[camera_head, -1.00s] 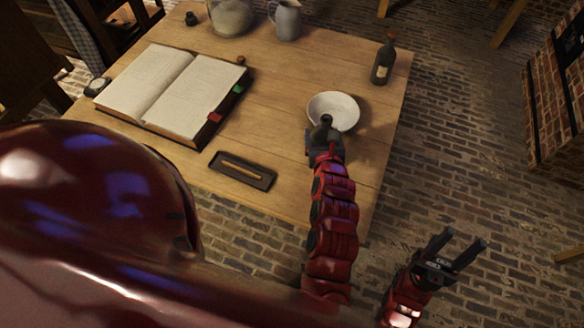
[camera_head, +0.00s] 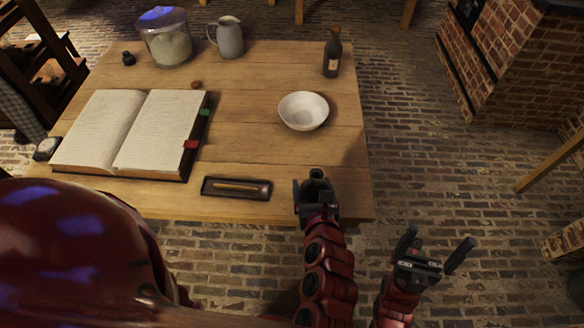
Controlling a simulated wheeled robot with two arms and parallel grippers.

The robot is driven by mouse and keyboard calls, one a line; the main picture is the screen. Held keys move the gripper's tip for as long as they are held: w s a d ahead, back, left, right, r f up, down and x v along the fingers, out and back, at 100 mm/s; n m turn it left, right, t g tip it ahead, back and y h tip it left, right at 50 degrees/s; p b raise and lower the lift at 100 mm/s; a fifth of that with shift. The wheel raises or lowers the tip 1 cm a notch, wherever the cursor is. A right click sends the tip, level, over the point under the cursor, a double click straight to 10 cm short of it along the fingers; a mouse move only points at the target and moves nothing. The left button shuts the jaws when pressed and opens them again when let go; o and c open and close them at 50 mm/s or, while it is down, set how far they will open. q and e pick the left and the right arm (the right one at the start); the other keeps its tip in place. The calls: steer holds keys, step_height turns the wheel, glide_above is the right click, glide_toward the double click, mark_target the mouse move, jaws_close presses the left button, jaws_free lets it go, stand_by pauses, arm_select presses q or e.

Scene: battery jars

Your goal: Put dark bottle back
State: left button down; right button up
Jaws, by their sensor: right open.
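A dark bottle (camera_head: 332,57) with a pale label stands upright on the far right part of the wooden table (camera_head: 250,135). My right gripper (camera_head: 437,252) is open and empty, low over the brick floor, right of the table's near right corner and well apart from the bottle. My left gripper (camera_head: 317,192) is at the table's near edge, below the white bowl. A round dark shape shows at its tip; I cannot tell whether it is held or part of the gripper. Its fingers do not show clearly.
A white bowl (camera_head: 303,111) sits between my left gripper and the bottle. An open book (camera_head: 130,133), a pen tray (camera_head: 236,188), a grey jug (camera_head: 229,38), a glass jar (camera_head: 166,38) and a small dark pot (camera_head: 128,58) are also on the table.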

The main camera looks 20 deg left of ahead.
arm_select(q)
steer(key=shift+s+a+r+p+x, duration=0.15)
steer(key=shift+a+p+x, duration=0.3)
steer(key=shift+x, duration=2.2)
steer(key=shift+s+a+r+p+x, duration=0.25)
steer(key=shift+a+x, duration=0.4)
steer(key=shift+x, duration=2.05)
steer(key=shift+s+a+r+p+x, duration=0.1)
steer(key=shift+a+p+x, duration=0.4)
steer(key=shift+x, duration=2.15)
